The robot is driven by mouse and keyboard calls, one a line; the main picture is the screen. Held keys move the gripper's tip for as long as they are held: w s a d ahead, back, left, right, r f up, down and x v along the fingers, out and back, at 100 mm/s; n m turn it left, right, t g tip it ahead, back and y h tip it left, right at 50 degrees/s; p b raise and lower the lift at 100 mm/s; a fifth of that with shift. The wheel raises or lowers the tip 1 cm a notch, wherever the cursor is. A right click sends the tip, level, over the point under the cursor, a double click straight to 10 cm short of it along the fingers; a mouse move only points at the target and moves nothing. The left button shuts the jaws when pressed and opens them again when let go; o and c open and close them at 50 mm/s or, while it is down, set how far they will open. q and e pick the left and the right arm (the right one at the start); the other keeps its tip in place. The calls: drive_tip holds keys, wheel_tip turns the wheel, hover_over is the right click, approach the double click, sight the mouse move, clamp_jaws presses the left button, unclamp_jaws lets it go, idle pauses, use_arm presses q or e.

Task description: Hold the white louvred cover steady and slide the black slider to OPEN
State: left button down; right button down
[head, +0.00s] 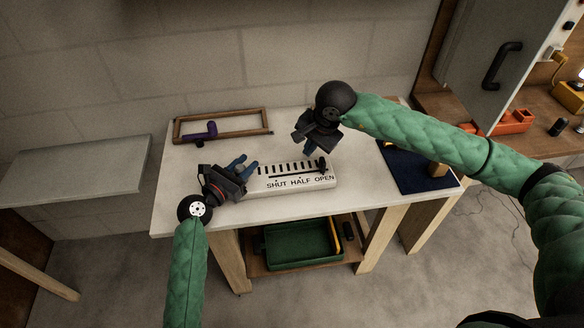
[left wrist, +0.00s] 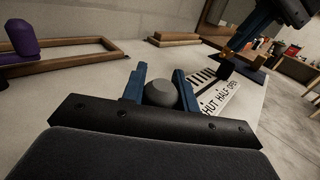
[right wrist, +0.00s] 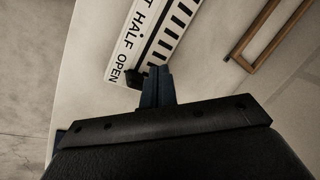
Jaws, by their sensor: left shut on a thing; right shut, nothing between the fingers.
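The white louvred cover (head: 262,184) lies on the table with dark slots and the words SHUT, HALF and OPEN along its front. The black slider (head: 322,165) stands at the cover's right end, by OPEN; it shows beside that word in the right wrist view (right wrist: 135,79). My left gripper (head: 248,165) is at the cover's left end. In the left wrist view its blue fingers are shut on a grey round knob (left wrist: 161,93). My right gripper (right wrist: 157,72) is shut and empty over the cover, with its fingertips close to the slider; contact cannot be told.
A wooden frame (head: 224,140) with a purple-handled tool (head: 201,134) lies behind on the white table (head: 180,190). A dark blue mat (head: 405,176) with a wooden block (head: 438,170) is at the right. A green bin (head: 295,244) sits on the shelf below.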

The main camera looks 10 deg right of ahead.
use_arm(q)
drive_tip(key=c, duration=1)
unclamp_jaws()
drive_tip(key=shift+f, duration=0.1)
drive_tip(key=v, duration=1.2)
